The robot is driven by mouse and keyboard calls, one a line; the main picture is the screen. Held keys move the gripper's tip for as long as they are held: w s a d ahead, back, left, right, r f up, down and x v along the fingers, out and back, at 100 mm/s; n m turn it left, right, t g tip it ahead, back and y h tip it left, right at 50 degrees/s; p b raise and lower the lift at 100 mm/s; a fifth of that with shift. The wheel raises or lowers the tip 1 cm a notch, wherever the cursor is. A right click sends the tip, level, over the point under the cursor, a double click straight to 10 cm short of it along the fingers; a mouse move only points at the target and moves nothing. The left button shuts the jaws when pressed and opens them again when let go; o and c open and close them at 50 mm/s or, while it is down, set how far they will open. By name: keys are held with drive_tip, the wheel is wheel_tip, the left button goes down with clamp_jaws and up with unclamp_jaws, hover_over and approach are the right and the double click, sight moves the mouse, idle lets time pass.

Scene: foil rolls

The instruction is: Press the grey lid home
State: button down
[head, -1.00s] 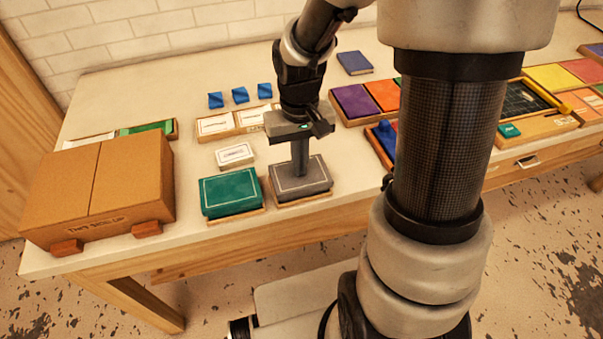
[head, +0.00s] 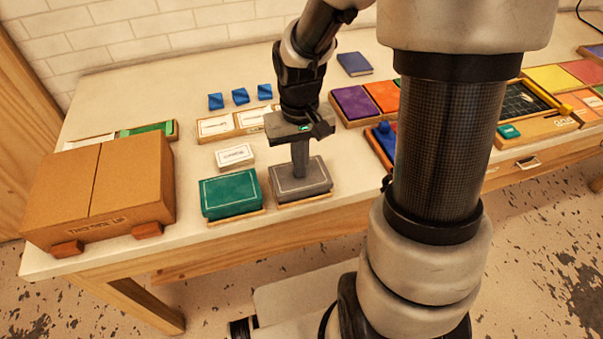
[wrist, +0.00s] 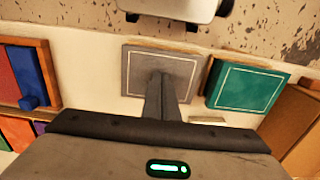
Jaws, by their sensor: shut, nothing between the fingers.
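The grey lid (head: 312,185) with a pale outline sits on a wooden box (head: 298,202) near the table's front edge. It also shows in the wrist view (wrist: 183,77). My gripper (head: 300,174) points down with its fingers shut and empty. The fingertips meet the top of the grey lid around its middle, and seem to touch it. In the wrist view the shut fingers (wrist: 162,80) reach onto the lid's face. The lid looks about level; I cannot tell how deep it sits in the box.
A box with a green lid (head: 230,195) stands close to the left of the grey one. A small white-labelled box (head: 235,156) lies behind it. A large cardboard carton (head: 100,190) stands at far left. Coloured trays (head: 357,102) lie to the right. The table behind is partly clear.

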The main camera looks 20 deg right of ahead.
wheel_tip(320, 180, up, 8)
drive_tip(key=p, duration=0.6)
drive_tip(key=shift+f, duration=0.15)
drive_tip(key=s+r+t, duration=0.2)
drive_tip(key=s+r, duration=0.2)
drive_tip(key=r, duration=0.3)
drive_tip(key=s+r+t+p, duration=0.1)
drive_tip(key=s+r, duration=0.2)
drive_tip(key=r, duration=0.4)
drive_tip(key=s+r+t+p, duration=0.1)
drive_tip(key=s+r+t, duration=0.1)
drive_tip(key=s+r, duration=0.2)
wheel_tip(320, 180, up, 3)
drive_tip(key=shift+s+t, duration=0.3)
drive_tip(key=shift+s, duration=0.05)
drive_tip(key=shift+w+f, duration=0.1)
